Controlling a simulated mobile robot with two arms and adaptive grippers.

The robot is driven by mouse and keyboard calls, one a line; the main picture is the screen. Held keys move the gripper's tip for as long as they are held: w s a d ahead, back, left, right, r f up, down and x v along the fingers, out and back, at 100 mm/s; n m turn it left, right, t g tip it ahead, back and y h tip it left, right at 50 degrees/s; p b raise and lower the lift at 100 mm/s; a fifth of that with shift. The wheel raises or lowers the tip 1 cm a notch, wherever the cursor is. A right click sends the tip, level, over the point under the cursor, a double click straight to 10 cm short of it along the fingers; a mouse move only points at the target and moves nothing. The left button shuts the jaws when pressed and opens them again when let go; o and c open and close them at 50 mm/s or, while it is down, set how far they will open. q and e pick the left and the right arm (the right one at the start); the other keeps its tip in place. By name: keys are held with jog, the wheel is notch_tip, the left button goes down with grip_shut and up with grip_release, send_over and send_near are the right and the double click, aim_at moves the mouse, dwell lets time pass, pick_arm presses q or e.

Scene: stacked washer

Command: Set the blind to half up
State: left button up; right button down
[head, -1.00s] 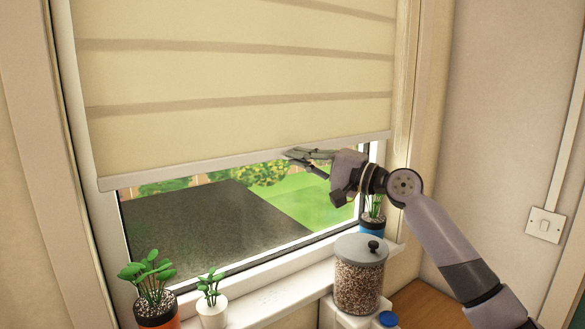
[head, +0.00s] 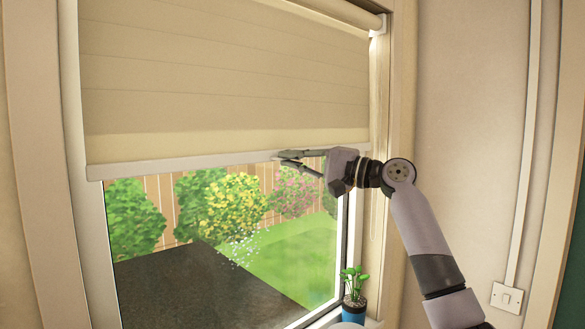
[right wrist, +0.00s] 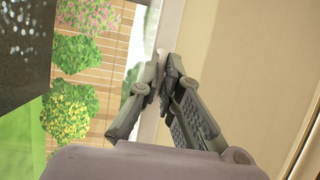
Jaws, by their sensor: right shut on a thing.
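The cream blind (head: 215,75) hangs over the upper part of the window, with its pale bottom bar (head: 190,163) a little tilted in the head view. The window glass (head: 200,235) is bare below the bar. My right gripper (head: 281,160) is at the bottom bar, right of its middle, with its fingers shut on it. In the right wrist view the fingertips (right wrist: 166,62) close together on the pale bar, beside the cream fabric. The exact grip is partly hidden by the fingers. My left gripper is not in view.
A small plant in a blue pot (head: 353,292) stands on the sill at the lower right. A light switch (head: 507,297) is on the right wall. The roller (head: 335,12) shows at the top of the window. The space before the glass is clear.

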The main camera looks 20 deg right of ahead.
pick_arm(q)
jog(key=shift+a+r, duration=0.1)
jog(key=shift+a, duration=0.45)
pick_arm(e)
jog(key=shift+r, duration=0.25)
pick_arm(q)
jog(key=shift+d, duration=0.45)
pick_arm(e)
jog(key=c, duration=1.8)
grip_release()
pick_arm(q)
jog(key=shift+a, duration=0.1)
pick_arm(e)
jog(key=v, duration=1.2)
jog(key=shift+d, duration=0.1)
